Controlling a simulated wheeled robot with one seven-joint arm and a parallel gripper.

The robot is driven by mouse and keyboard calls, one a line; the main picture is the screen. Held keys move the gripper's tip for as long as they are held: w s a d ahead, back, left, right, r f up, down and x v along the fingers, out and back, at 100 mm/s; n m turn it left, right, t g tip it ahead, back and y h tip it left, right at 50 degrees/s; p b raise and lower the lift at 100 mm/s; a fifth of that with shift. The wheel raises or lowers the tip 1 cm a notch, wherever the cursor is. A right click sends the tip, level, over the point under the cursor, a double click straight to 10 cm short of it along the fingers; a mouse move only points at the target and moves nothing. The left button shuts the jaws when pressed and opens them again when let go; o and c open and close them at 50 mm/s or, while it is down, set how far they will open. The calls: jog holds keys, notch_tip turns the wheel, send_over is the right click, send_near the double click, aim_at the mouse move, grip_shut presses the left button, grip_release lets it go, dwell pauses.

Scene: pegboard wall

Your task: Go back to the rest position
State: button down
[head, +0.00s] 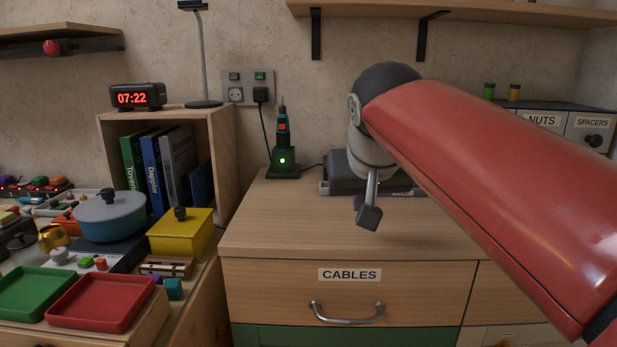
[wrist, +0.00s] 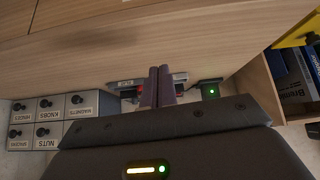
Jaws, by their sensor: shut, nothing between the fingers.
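My gripper (wrist: 158,86) is shut, with its two dark fingers side by side and nothing between them in the wrist view. In the head view my red arm reaches in from the right, and its grey end is over the back of the wooden cabinet top (head: 290,215). The fingertips are hard to make out there. Behind my arm's end a dark grey device (head: 340,178) is partly hidden. It looks clear of the gripper, but the exact gap cannot be told.
A charger with a green light (head: 284,160) holds a screwdriver-like tool left of my arm. Labelled drawers (head: 543,121) stand at the right, below a wall shelf (head: 470,10). A book cubby (head: 222,150), blue pot (head: 110,218) and trays (head: 100,303) are at the left. The front cabinet top is clear.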

jog(key=s+d+f+g, duration=0.1)
jog(key=s+d+f, duration=0.2)
jog(key=s+f, duration=0.6)
jog(key=s+d+f+g, duration=0.1)
jog(key=s+d+f, duration=0.3)
jog(key=s+f, duration=0.5)
notch_tip(320, 180, down, 4)
jog(key=shift+s+f, duration=0.1)
jog(key=shift+s, duration=0.1)
